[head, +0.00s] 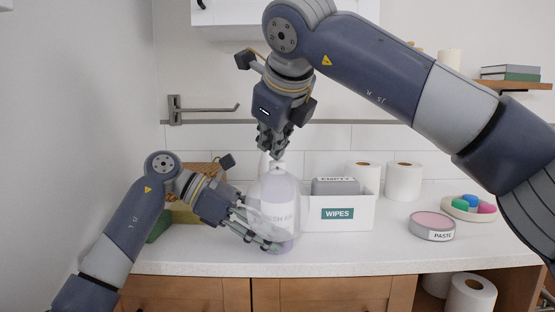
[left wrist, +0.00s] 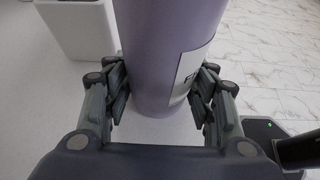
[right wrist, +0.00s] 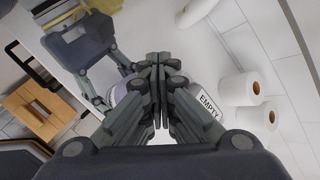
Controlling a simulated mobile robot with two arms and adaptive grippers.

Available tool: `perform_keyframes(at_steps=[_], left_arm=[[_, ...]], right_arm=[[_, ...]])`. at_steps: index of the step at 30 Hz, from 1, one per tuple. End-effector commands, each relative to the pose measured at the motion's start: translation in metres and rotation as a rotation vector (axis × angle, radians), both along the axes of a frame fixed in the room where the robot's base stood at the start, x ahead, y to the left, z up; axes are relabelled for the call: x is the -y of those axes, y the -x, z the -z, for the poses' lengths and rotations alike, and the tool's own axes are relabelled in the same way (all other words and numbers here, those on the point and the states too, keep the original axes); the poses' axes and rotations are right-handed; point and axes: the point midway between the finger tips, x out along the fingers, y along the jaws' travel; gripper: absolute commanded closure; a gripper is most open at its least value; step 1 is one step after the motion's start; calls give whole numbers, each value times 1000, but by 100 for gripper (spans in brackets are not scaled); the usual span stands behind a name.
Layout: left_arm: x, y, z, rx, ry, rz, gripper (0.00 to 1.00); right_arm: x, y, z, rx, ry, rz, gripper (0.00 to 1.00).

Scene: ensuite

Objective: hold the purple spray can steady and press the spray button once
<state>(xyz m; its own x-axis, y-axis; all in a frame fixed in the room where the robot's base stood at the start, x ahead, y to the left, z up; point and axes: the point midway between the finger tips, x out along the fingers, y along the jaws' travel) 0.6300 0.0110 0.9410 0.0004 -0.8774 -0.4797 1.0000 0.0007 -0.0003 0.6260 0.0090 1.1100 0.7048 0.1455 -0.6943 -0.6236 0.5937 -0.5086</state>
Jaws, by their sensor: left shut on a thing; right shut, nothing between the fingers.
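The purple spray can (head: 283,212) stands upright on the white counter, its label partly readable. My left gripper (head: 262,240) is shut around its lower body; the left wrist view shows the can (left wrist: 165,50) between the fingers. My right gripper (head: 275,152) points down with shut, empty fingers, tips at the can's top. In the right wrist view the fingers (right wrist: 158,95) hide the spray button, and only part of the can (right wrist: 121,93) shows. A pale, translucent round cloud surrounds the can in the head view.
A white bin labelled WIPES (head: 345,215) stands just right of the can. A wall rail (head: 203,108) is behind on the left.

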Motion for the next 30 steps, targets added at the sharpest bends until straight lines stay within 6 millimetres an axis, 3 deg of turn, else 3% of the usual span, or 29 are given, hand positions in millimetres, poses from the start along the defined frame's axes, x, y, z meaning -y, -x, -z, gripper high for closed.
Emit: perform_keyframes(at_steps=[8, 30], left_arm=[[0, 0, 0, 0, 1, 1, 62], [0, 0, 0, 0, 0, 0, 62]], right_arm=[[1, -1, 0, -5, 2, 2, 100], [0, -1, -24, 0, 0, 2, 100]])
